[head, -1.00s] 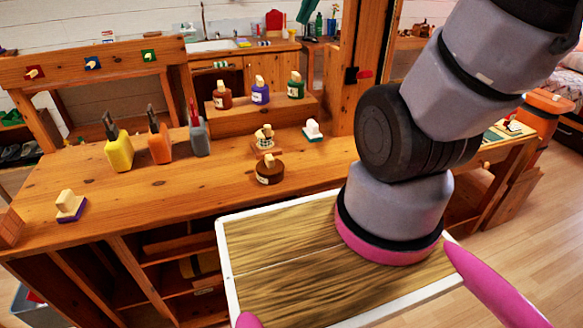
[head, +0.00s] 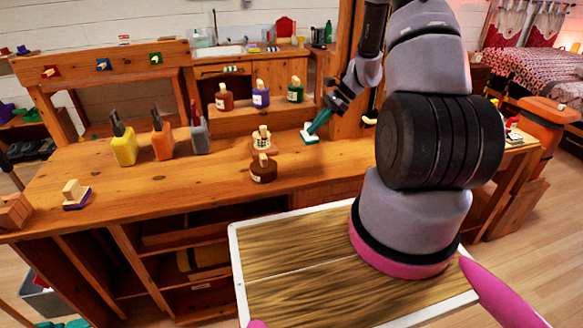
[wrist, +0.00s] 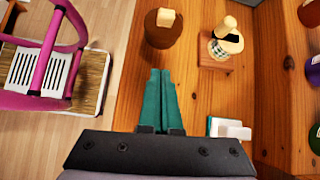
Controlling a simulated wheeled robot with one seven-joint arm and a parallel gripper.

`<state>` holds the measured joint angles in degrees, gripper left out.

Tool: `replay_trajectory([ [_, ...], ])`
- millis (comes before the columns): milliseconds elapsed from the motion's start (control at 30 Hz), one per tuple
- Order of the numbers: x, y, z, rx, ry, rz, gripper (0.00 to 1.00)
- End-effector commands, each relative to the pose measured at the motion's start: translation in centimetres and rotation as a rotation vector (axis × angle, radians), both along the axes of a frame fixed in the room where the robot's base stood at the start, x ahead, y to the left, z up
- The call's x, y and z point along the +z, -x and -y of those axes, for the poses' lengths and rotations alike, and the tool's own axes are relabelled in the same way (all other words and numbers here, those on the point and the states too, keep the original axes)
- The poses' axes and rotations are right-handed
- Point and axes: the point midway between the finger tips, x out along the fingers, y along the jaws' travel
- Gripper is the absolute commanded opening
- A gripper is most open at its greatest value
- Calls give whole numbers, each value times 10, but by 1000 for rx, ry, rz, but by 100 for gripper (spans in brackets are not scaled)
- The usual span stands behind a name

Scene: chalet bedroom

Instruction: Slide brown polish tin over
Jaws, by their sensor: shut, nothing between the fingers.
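The brown polish tin (head: 263,173), round with a pale wooden knob, sits on the bench top near its front edge. It also shows in the wrist view (wrist: 178,38), at the top just beyond my fingertips. My gripper (head: 312,131) is shut and empty, its teal fingers together, to the right of the tin and above the bench. In the wrist view the fingertips (wrist: 160,71) point toward the tin with a gap in between. A small checked container (head: 261,145) with a pale knob stands on a wooden block behind the tin.
A white-and-green brush (head: 309,138) is close by my fingers. Red, purple and green bottles (head: 261,97) stand on a raised step behind. Yellow, orange and grey tool holders (head: 162,144) stand left. Bench top (head: 200,185) left of the tin is clear.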

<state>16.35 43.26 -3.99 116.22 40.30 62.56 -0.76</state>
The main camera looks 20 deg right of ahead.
Motion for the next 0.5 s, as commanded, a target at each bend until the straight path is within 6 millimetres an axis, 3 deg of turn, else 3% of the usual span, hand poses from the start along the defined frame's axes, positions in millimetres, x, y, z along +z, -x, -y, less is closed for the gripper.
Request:
replay_trajectory([
  [33,-18,1,3,-28,-17,-30,0],
  [133,-40,2,6,-67,-39,-66,0],
  [333,-57,2,6,-97,-55,-89,0],
  [500,-71,2,-8,-95,-56,-93,0],
])
